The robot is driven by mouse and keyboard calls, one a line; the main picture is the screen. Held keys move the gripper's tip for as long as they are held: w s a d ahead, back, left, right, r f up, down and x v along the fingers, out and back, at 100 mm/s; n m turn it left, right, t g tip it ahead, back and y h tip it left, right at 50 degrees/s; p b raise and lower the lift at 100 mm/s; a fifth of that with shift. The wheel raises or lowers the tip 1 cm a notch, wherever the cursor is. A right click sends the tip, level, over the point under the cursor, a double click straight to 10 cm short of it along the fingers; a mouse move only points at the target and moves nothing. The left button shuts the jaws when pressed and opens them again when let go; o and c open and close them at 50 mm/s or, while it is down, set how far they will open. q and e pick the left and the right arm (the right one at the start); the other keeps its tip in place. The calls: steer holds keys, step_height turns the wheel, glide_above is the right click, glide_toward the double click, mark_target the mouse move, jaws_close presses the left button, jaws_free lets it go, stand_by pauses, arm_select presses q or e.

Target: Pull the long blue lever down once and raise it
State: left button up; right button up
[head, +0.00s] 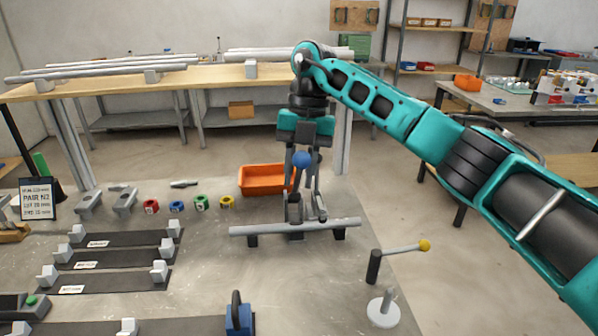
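A lever with a round blue knob (302,160) stands upright above a grey crossbar (260,230) near the middle of the head view. The knob is at the top. The lower part of the lever is partly mixed up with the grey parts around it. My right gripper (303,178) points straight down over the lever, with one finger on each side of the blue knob. I cannot tell whether the fingers press on the knob or stand a little apart from it. My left gripper is not in view.
An orange bin (262,180) stands just behind and left of the lever. A lever with a yellow knob (424,245) stands to the right. Several coloured nuts (177,207) and dark jigs (115,258) lie on the left. A blue clamp (238,317) is at the front.

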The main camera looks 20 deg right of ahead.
steer(key=shift+o, duration=0.9)
steer(key=v, duration=1.3)
steer(key=shift+f, duration=0.1)
